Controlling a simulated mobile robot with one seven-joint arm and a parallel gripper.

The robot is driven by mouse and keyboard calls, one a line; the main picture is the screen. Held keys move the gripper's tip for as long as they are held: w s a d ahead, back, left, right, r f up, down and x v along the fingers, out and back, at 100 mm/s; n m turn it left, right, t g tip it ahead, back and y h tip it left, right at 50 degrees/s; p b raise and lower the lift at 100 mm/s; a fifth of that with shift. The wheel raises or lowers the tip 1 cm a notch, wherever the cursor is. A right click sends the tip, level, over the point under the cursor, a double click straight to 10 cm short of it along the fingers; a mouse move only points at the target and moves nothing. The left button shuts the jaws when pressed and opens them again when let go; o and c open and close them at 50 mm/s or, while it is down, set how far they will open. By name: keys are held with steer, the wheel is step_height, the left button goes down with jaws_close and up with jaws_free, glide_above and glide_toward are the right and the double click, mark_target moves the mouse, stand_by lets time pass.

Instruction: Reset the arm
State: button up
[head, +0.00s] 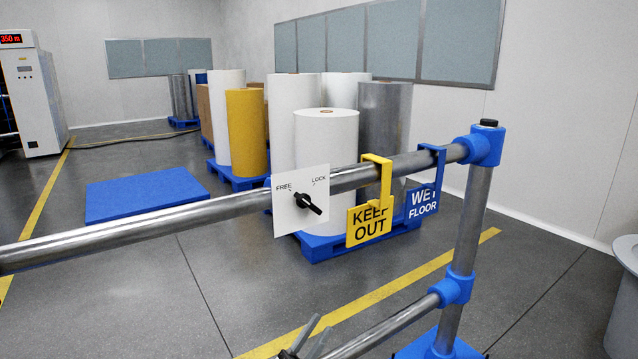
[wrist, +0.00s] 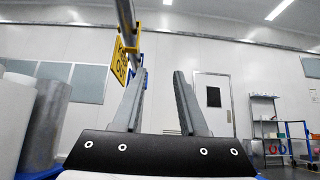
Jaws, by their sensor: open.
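My gripper (head: 308,337) shows only in part at the bottom edge of the head view, below the upper rail (head: 225,207) and beside the lower rail. In the wrist view its two fingers (wrist: 160,80) stand apart with nothing between them. A yellow KEEP OUT sign (head: 369,225) hangs on the upper rail; it also shows in the wrist view (wrist: 119,60), up and left of the fingers. A blue WET FLOOR sign (head: 422,202) hangs to its right.
Behind stand large rolls (head: 326,150) on blue pallets and an empty blue pallet (head: 145,194). A grey bin (head: 622,300) is at far right. A door (wrist: 214,105) and shelf show in the wrist view.

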steer(key=s+d+r+m+g+y, duration=0.1)
steer(key=d+r+m+g, duration=0.2)
steer(key=d+m+g, duration=0.3)
steer(key=s+d+r+m+g, duration=0.1)
steer(key=d+r+m+g, duration=0.2)
steer(key=d+g, duration=0.45)
steer(key=s+d+r+m+g+y, duration=0.4)
steer(key=s+d+m+g+y, duration=0.3)
steer(key=s+y, duration=0.4)
steer(key=s+a+r+m+t+y, duration=0.3)
steer(key=s+r+m+t+y, duration=0.15)
steer(key=s+y, duration=0.2)
steer(key=s+a+r+m+t+y, duration=0.35)
steer(key=s+r+t+y, duration=0.2)
steer(key=s, duration=0.25)
step_height(320, 180, up, 17)
steer(key=h+p, duration=0.1)
steer(key=p, duration=1.6)
steer(key=shift+s+d+r+m+p, duration=0.2)
steer(key=shift+d+m+p, duration=0.1)
steer(key=shift+m, duration=0.1)
